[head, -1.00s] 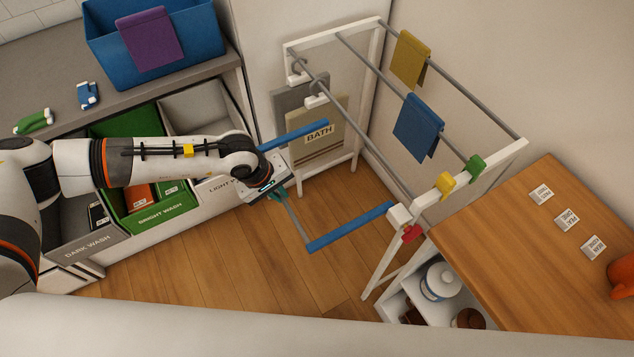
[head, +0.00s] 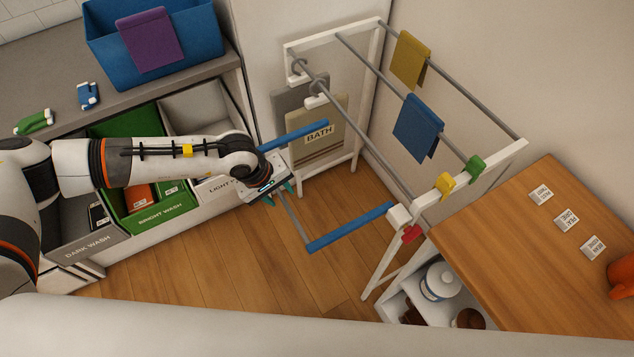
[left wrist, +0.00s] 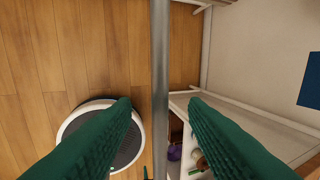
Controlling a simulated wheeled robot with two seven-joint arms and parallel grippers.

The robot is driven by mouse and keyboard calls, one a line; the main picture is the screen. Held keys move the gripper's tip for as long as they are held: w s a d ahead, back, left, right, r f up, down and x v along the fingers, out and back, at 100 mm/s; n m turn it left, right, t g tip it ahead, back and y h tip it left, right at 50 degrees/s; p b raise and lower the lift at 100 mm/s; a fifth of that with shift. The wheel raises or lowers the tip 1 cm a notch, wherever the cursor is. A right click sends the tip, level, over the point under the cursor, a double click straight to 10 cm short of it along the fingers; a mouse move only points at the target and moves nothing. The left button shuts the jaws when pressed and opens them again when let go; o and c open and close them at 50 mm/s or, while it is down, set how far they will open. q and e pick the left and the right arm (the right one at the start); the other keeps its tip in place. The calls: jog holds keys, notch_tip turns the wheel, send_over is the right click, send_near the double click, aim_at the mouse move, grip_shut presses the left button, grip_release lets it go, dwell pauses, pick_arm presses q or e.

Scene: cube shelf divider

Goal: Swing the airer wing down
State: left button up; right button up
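The white airer (head: 513,147) stands against the wall, with grey rails across its top. Its wing juts out to the left from the frame: two blue side bars (head: 350,227) joined by a grey outer rod (head: 293,218). My left gripper (head: 281,195) is at this rod, its teal fingers apart. In the left wrist view the grey rod (left wrist: 160,70) runs between the two open fingers (left wrist: 159,103), touching neither. The gripper's body hides the far part of the rod in the head view. My right gripper is not in view.
Yellow and blue cloths (head: 417,126) hang on the airer rails, with coloured clips near its front end. A wooden table (head: 500,235) stands close on the right. Laundry bins (head: 160,215) under the counter are at the left.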

pick_arm(q)
jog(key=p+v, duration=0.2)
jog(key=v, duration=0.3)
jog(key=shift+a+r+p, duration=0.1)
jog(key=shift+r+p, duration=0.2)
jog(key=shift+r, duration=0.05)
jog(key=b+v, duration=0.3)
jog(key=v, duration=0.9)
jog(key=shift+s+b, duration=0.1)
jog(key=shift+b, duration=0.2)
jog(key=shift+c, duration=0.4)
